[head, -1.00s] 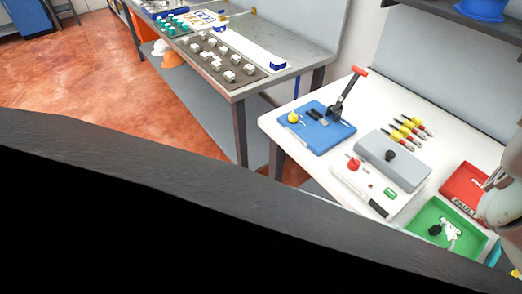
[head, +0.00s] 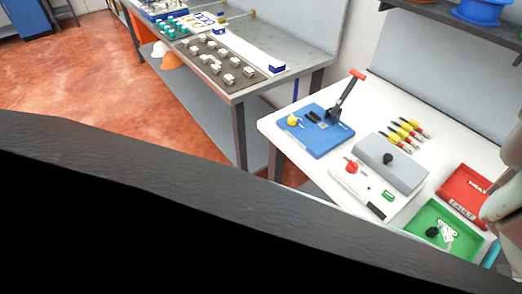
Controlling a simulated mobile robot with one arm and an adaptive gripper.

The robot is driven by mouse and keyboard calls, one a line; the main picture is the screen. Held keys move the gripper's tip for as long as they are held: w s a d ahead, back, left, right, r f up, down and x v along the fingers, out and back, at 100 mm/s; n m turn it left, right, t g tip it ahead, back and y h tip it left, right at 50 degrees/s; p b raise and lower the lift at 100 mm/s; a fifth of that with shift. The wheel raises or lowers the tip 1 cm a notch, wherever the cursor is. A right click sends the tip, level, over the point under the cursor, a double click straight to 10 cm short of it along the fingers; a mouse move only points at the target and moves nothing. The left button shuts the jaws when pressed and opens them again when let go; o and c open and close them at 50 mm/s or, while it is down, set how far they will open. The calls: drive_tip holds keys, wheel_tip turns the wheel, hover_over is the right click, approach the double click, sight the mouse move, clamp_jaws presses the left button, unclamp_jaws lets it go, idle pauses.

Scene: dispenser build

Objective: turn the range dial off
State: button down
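Part of my pale arm end and gripper (head: 497,203) shows at the right edge, beside the trays and apart from both knobs. Its fingers are cut off or unclear.
A blue fixture (head: 318,138) with a red-handled lever stands left of the boxes. Several yellow-and-red tools (head: 408,132) lie behind. A red tray (head: 461,190) and a green tray (head: 415,226) are at the right. A dark edge covers the lower left of the view.

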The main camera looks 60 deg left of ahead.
idle(0.3)
drive_tip(key=c, duration=0.6)
unclamp_jaws()
drive_tip(key=shift+w+d+r, duration=0.1)
drive_tip(key=shift+r, duration=0.9)
drive_tip(key=shift+a+r, duration=0.3)
drive_tip(key=shift+r, duration=0.3)
wheel_tip(320, 180, up, 7)
drive_tip(key=shift+d+r, duration=0.1)
drive_tip(key=shift+r, duration=0.8)
